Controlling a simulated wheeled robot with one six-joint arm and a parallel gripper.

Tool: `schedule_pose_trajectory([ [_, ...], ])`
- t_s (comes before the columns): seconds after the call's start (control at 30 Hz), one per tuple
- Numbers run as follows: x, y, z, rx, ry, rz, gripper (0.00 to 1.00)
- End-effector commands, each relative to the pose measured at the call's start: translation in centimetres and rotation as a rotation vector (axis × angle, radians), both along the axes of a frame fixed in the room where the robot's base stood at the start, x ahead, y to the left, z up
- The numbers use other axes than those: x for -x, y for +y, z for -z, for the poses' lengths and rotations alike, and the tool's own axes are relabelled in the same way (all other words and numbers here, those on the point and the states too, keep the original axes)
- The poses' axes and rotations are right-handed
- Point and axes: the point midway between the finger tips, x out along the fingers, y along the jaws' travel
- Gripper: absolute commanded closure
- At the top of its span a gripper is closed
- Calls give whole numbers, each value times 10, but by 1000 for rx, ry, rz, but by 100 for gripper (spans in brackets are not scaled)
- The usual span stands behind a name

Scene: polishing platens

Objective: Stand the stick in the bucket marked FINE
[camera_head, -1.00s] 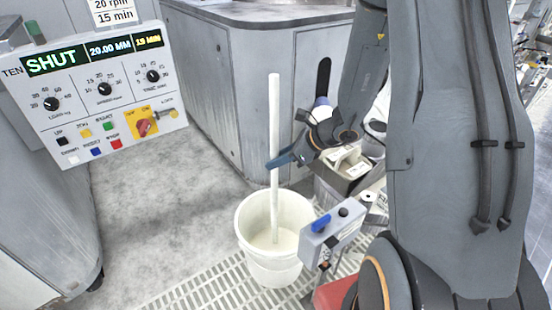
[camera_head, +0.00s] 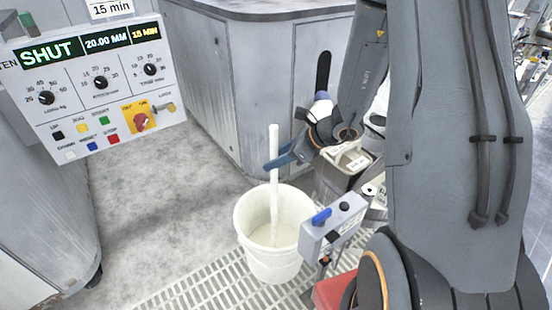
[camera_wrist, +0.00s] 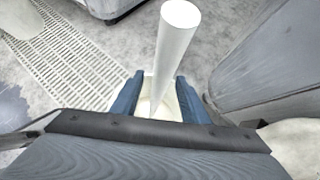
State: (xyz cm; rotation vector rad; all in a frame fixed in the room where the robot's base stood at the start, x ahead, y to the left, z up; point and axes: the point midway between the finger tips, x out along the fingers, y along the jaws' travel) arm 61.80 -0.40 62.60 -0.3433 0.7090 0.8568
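The white stick (camera_head: 274,200) stands close to upright in a white bucket (camera_head: 252,255) holding pale liquid. Its lower end is in the liquid and hidden. No marking shows on the visible side of the bucket. My gripper (camera_head: 273,160) is above the bucket rim, around the upper part of the stick. In the wrist view, the stick (camera_wrist: 172,45) rises between the two blue fingers of my gripper (camera_wrist: 158,90), with a gap on both sides, so the gripper is open.
A grey control box (camera_head: 332,228) with a blue switch stands close to the bucket's right. A floor grating (camera_head: 215,285) lies under the bucket. A grey cabinet (camera_head: 225,90) is behind. A control panel (camera_head: 90,85) reading SHUT is at left. Grey floor left of the bucket is clear.

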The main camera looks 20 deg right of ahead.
Motion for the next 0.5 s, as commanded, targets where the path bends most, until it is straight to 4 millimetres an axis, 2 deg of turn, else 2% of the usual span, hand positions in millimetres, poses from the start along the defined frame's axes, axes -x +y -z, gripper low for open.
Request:
schedule_pose_trajectory([
  [0.23,3,-5,-6,1,-1,0,59],
  [0.5,23,-30,-37,1,-2,2,59],
])
